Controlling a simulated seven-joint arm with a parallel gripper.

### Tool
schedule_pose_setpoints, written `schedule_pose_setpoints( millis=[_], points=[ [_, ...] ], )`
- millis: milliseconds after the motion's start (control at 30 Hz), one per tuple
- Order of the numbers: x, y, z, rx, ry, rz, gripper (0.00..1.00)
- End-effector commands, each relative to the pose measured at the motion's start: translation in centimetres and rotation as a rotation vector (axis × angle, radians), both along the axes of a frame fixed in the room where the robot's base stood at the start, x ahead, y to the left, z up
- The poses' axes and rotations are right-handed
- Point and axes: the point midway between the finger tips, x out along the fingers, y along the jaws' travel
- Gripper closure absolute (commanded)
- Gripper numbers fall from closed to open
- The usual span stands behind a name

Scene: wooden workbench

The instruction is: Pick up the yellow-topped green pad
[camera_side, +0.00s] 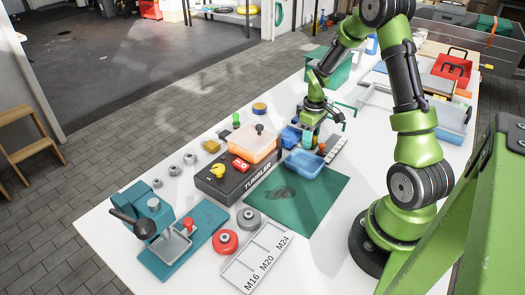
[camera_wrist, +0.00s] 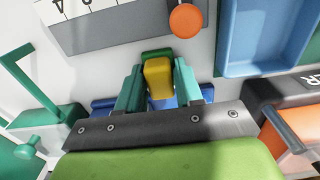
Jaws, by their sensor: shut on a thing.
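The yellow-topped green pad (camera_wrist: 158,79) shows in the wrist view between my two teal fingers, with yellow facing the camera and dark green at its far end. My gripper (camera_wrist: 157,86) is shut on it, one finger on each side. In the side view my gripper (camera_side: 308,138) points down over the bench, between the blue tray and a small blue holder. The pad cannot be made out clearly there behind the fingers. I cannot tell whether it touches what is under it.
The blue tray (camera_side: 304,164) is close in front of my gripper. A blue holder (camera_wrist: 198,92) shows beneath the fingers. An orange knob (camera_wrist: 186,20) and a grey marked plate (camera_wrist: 130,38) are nearby. The black TUMBLER box (camera_side: 229,183) stands at the left. The green mat (camera_side: 325,190) has free room.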

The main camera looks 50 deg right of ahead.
Motion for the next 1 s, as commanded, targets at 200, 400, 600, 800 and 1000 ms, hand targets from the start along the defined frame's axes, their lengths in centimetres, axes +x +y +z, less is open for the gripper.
schedule_pose_setpoints(
  millis=[200, 400, 600, 800, 1000],
  points=[
    [0.0, 0.0, 0.1, 0.0, -0.001, 0.0, 0.94],
    [0.1, -0.1, 2.2, -0.003, -0.004, 0.0, 0.94],
    [0.1, -0.1, 6.3, -0.005, -0.006, 0.0, 0.94],
    [0.1, -0.1, 9.3, -0.002, -0.003, -0.001, 0.94],
    [0.0, 0.0, 10.1, 0.0, 0.0, 0.0, 0.94]
  ],
)
